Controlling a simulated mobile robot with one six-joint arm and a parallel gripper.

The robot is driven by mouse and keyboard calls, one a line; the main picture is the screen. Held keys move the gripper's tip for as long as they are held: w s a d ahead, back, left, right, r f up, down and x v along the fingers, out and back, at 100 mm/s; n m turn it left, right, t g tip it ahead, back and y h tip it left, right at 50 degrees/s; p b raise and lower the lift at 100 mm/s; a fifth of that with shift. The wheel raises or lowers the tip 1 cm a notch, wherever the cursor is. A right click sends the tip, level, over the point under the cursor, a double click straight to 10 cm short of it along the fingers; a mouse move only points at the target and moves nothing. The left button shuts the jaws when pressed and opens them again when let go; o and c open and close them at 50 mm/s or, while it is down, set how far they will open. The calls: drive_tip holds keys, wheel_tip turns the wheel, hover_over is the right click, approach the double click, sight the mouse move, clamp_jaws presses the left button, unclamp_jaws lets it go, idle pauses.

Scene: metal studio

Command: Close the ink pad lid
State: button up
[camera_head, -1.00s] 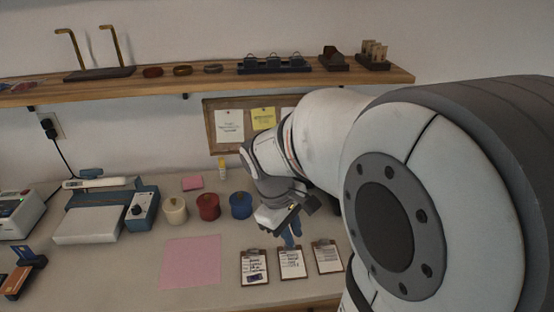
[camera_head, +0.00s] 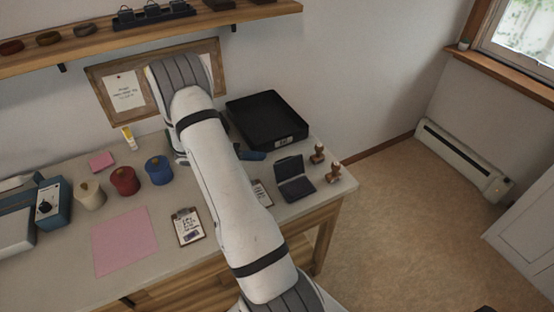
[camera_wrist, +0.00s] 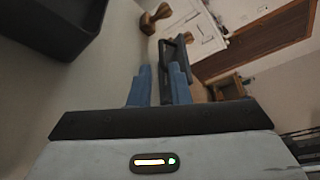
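The ink pad (camera_head: 297,188) is a dark, small case near the right end of the table in the head view. Its lid (camera_head: 289,166) stands raised at the back, so the case is open. My gripper (camera_head: 256,155) has blue fingers and is just left of the lid, apart from it as far as I can tell. In the wrist view the two fingers of my gripper (camera_wrist: 161,72) show a narrow gap with nothing held between them. The ink pad (camera_wrist: 176,48) appears dark and edge-on beyond the fingertips there, partly hidden by the right finger.
A large black tray (camera_head: 287,138) stands behind my gripper. Two wooden stamps (camera_head: 318,154) stand right of the ink pad, near the table's right edge. A clipboard (camera_head: 188,227) lies left of my arm; another is partly hidden by it. Red (camera_head: 125,181) and blue (camera_head: 159,171) pots stand farther left.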

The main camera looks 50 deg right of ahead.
sight(287, 167)
drive_tip(key=x, duration=0.7)
drive_tip(key=shift+s+d+f+p, duration=0.1)
drive_tip(key=shift+s+d+p, duration=0.15)
drive_tip(key=shift+p, duration=0.1)
drive_tip(key=shift+c, duration=0.6)
clamp_jaws()
